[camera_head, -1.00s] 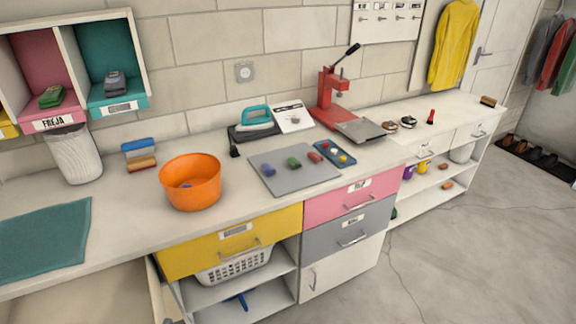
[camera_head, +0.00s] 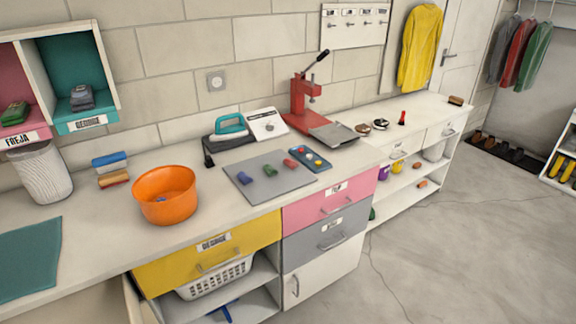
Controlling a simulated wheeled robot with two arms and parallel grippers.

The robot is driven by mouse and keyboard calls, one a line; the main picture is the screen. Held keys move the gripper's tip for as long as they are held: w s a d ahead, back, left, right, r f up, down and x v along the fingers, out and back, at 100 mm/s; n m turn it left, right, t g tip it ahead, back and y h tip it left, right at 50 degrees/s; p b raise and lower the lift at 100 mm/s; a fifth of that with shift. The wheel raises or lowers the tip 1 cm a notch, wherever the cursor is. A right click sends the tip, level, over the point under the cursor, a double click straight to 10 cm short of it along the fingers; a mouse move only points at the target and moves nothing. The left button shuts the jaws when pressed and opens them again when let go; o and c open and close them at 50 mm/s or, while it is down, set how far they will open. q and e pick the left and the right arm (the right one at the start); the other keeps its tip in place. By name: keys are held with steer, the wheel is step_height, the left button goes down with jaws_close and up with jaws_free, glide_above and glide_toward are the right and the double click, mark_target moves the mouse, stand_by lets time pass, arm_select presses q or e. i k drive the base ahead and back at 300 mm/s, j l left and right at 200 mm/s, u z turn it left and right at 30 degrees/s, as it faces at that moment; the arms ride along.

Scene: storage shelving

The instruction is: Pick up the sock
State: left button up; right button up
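No thing in view is plainly a sock. Small rolled-looking items, blue (camera_head: 244,178), green (camera_head: 270,170) and red (camera_head: 290,163), lie apart on a grey mat (camera_head: 262,192) on the counter; they are too small to identify. A dark grey folded-looking item (camera_head: 81,97) sits in the teal cubby marked GEORGE (camera_head: 98,112). A green item (camera_head: 14,114) sits in the pink cubby marked FREJA (camera_head: 32,127). An orange bowl (camera_head: 165,205) stands on the counter; its inside is partly hidden. Neither of my grippers is in view.
An iron (camera_head: 229,128), a red press (camera_head: 303,105) and a blue tray (camera_head: 310,159) stand behind or beside the mat. A white bin (camera_head: 40,175) stands at left. Below are a yellow drawer (camera_head: 210,257) and a white basket (camera_head: 214,279).

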mark_target(288, 161)
steer(key=i+l, duration=0.2)
steer(key=i+l+u, duration=0.1)
steer(key=l, duration=0.3)
steer(key=i+l+u, duration=0.1)
steer(key=i+l, duration=0.4)
steer(key=l, duration=0.2)
